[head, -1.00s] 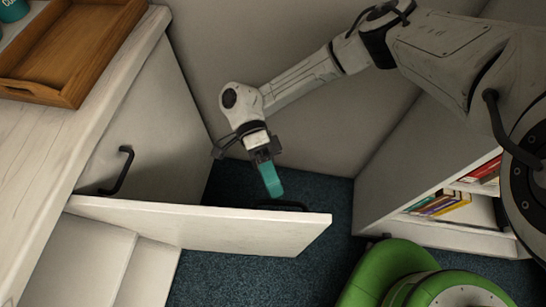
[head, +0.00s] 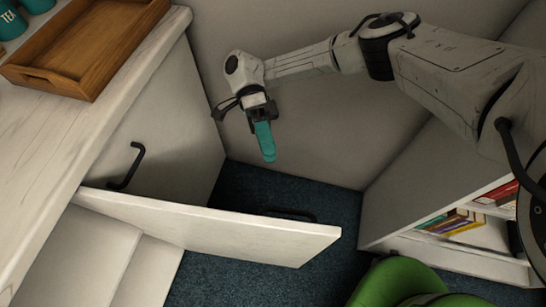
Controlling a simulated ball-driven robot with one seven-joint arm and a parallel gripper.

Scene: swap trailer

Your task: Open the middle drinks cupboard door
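A pale cupboard door (head: 215,232) stands swung wide open from the front of the counter, seen from above with its top edge toward me. Its dark handle (head: 291,214) shows partly past the top edge, on the side facing my gripper. My gripper (head: 267,155), with teal fingers, hangs beyond the door, up and left of that handle and apart from it. Nothing shows in it. The fingers overlap from this side, so I cannot tell whether they are open or shut. Another door (head: 150,125) with a dark handle (head: 130,166) is closed at the counter's far end.
The counter (head: 110,120) carries a wooden tray (head: 90,75) and teal canisters (head: 12,22). A low bookshelf (head: 400,205) stands right, a green chair (head: 400,280) lower right. A wall closes the back. Dark blue carpet (head: 240,187) is free between door and wall.

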